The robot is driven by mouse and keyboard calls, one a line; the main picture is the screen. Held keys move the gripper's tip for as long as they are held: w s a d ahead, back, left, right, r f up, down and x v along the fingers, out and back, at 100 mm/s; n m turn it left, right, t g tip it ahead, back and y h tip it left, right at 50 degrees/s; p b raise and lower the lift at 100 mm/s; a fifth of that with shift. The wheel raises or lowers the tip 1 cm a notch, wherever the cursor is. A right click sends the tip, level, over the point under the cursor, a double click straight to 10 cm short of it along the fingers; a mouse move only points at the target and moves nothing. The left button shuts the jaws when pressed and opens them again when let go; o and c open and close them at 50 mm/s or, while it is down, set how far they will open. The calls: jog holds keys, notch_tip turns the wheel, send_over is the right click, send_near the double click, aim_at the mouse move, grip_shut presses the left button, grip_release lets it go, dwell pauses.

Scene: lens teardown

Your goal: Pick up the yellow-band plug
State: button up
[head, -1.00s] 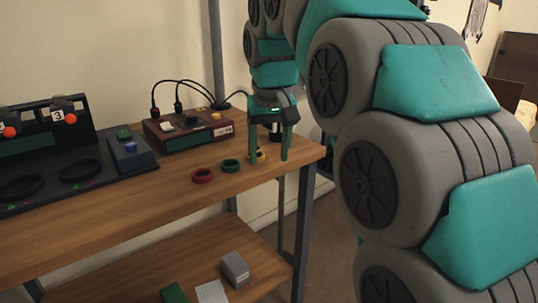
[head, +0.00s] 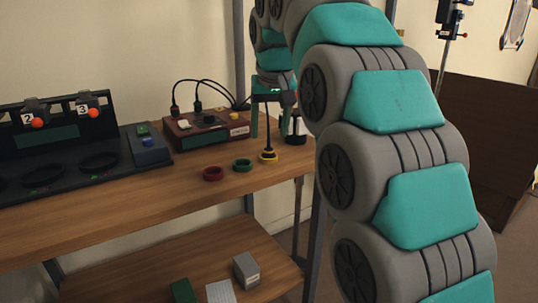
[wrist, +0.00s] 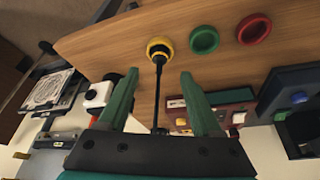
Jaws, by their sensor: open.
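The yellow-band plug (head: 268,156) is at the shelf's right end, yellow at its base with a thin black stem rising toward my gripper. In the wrist view it shows as a yellow ring around a black centre (wrist: 159,49). I cannot tell whether the ring is part of the plug or a separate holder. My gripper (wrist: 160,77) is open, and the stem runs between its fingers without visible contact. In the head view my gripper (head: 269,134) is above the plug, partly hidden by my arm.
Green (head: 243,165) and red (head: 213,173) rings lie left of the plug. Behind stands a dark red box (head: 205,130) with cables. A white and black object (head: 296,128) is close to the right. A black fixture (head: 70,165) fills the left.

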aim_at(268, 148)
jog(key=shift+x, duration=2.5)
jog(key=shift+s+f, duration=0.1)
jog(key=shift+s, duration=0.1)
jog(key=shift+c, duration=0.2)
grip_shut()
